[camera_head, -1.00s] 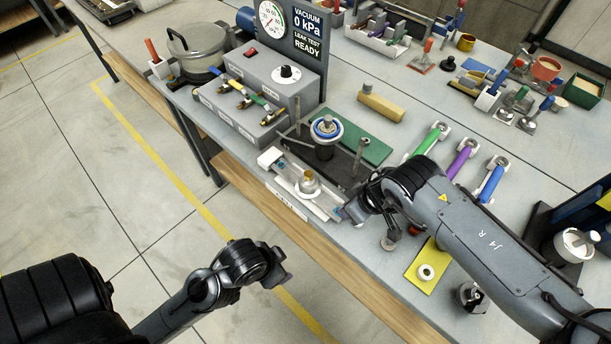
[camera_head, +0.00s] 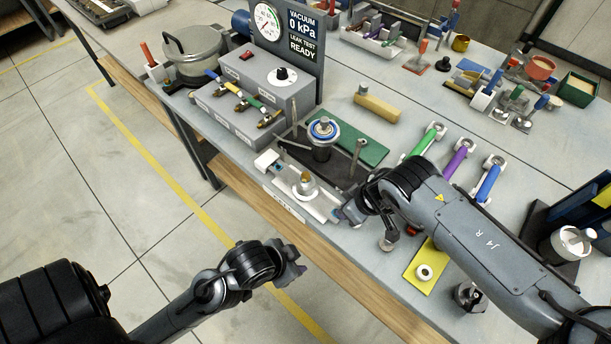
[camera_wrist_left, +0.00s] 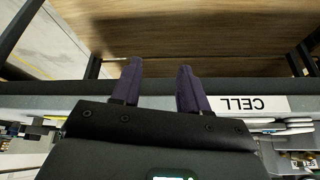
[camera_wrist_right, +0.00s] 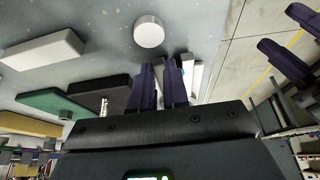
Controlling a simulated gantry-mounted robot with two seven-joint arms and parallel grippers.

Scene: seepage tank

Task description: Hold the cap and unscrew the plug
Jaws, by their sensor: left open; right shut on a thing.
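The pale cell (camera_head: 285,190) lies along the table's front edge beside a strip marked CELL (camera_head: 284,206). A brass-coloured round part (camera_head: 304,182), perhaps the plug, stands in a white ring on it. My right gripper (camera_head: 342,214) is at the cell's right end, shut on what seems to be the cap, which its fingers mostly hide. In the right wrist view its fingers (camera_wrist_right: 162,85) are close together beside pale strips. My left gripper (camera_head: 296,268) is open and empty in front of the table edge, below the cell; its parted fingers (camera_wrist_left: 158,85) show in the left wrist view.
Behind the cell stand a clamp with a blue-ringed top (camera_head: 324,130), a green mat (camera_head: 365,150) and a grey valve box (camera_head: 262,92) with a gauge. Green, purple and blue-handled tools (camera_head: 487,183) and a yellow mat (camera_head: 425,275) lie right. Open floor lies before the table.

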